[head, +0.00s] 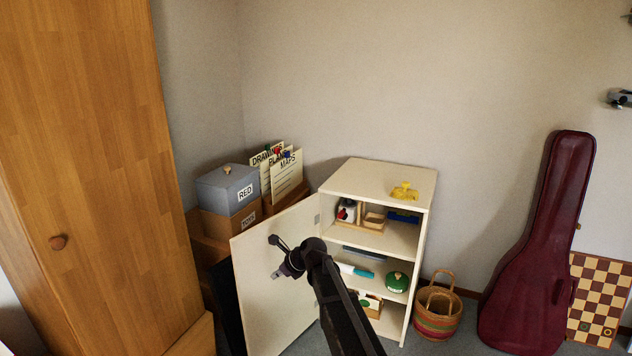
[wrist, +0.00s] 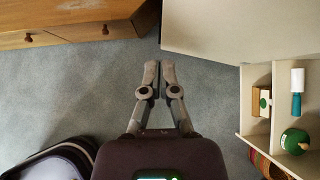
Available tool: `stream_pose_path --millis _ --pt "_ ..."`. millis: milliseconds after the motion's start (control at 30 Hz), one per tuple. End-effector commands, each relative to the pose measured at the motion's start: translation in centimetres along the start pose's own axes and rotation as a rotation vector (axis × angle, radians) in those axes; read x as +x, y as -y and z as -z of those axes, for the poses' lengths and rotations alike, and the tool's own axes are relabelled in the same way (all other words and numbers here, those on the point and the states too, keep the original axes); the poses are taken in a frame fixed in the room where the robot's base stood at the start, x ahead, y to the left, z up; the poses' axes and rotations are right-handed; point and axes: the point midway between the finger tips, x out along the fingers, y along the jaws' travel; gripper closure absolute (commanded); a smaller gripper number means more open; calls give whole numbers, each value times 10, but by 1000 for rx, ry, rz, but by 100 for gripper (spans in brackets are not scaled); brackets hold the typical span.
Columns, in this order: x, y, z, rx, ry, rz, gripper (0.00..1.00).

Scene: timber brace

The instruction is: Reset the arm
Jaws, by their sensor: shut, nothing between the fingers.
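My gripper (wrist: 158,82) is shut and empty in the wrist view, its two fingertips together above bare grey carpet. In the head view my arm reaches up from the bottom, and its end is in front of the open door (head: 262,303) of a cream cabinet (head: 345,184). From the head view I cannot tell whether it touches the door. The wrist view shows open space around the fingertips, with the door (wrist: 205,32) at upper right.
Cabinet shelves hold a green round item (head: 397,282) and other things; a yellow object (head: 404,191) sits on top. A wooden wardrobe (head: 95,150) stands left, with a grey box (head: 226,189) near the corner. A woven basket (head: 437,318) and a dark red instrument case (head: 540,250) stand right.

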Motion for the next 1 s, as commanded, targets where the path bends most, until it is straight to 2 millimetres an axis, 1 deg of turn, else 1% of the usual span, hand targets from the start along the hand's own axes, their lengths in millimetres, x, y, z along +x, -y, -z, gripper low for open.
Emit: stream_pose_path --millis 167,467,767,1000 --pt "-18 -5 28 -152 -53 0 100" --pt "-62 -18 96 -553 -196 -44 100" --pt "-109 -36 164 -949 -331 -158 100" --pt "-148 -56 215 -1246 -414 -300 100"
